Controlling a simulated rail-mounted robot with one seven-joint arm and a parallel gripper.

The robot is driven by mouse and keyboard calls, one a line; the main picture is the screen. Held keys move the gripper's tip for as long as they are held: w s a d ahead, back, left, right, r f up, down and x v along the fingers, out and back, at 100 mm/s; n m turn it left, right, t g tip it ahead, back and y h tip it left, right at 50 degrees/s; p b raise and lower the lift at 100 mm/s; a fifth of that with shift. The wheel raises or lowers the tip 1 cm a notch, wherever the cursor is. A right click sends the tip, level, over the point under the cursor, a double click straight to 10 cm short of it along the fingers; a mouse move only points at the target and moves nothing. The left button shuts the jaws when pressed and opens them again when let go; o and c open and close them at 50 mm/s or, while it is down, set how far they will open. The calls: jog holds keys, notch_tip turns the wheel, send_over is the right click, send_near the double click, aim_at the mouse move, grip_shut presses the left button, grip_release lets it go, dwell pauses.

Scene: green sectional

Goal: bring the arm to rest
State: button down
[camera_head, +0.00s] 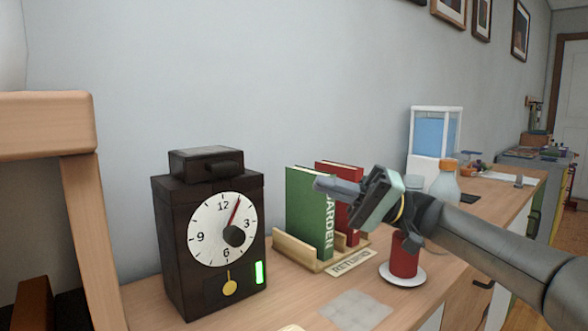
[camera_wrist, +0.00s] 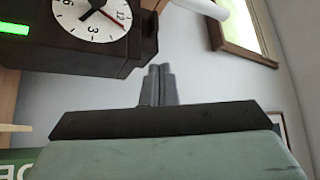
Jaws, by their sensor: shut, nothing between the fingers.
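My gripper (camera_head: 338,187) is shut and empty. It is held in the air in front of the books, at the end of my arm, which reaches in from the right. Its closed fingers (camera_wrist: 158,86) show in the wrist view, pointing up the picture, with nothing between them. In the head view the fingertips point left, toward the dark clock (camera_head: 208,284), and overlap the green book in the picture. The clock also shows at the upper left of the wrist view (camera_wrist: 140,72).
A green book (camera_head: 306,215) and a red book (camera_head: 338,168) stand in a wooden holder (camera_head: 293,250). A bottle (camera_head: 446,182) and a blue-and-white container (camera_head: 432,145) stand behind. A wooden frame (camera_head: 45,125) is at left.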

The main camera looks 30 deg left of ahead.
jog(key=s+d+f+m+t+h+p, duration=0.4)
jog(key=d+f+m+t+h+p, duration=0.3)
jog(key=p, duration=0.9)
jog(key=s+d+r+m+t+h+p, duration=0.1)
jog(key=s+d+m+t+h+p, duration=0.2)
jog(key=d, duration=1.3)
jog(key=s+d+r+m+t+h+p, duration=0.1)
jog(key=s+d+t+h+p, duration=0.3)
jog(key=s+d+p, duration=0.5)
jog(key=d+m+h+p, duration=0.1)
jog(key=d+h+p, duration=0.1)
jog(key=d+p, duration=0.5)
jog(key=shift+s+d+r+m, duration=0.2)
jog(key=shift+d+r+m, duration=0.2)
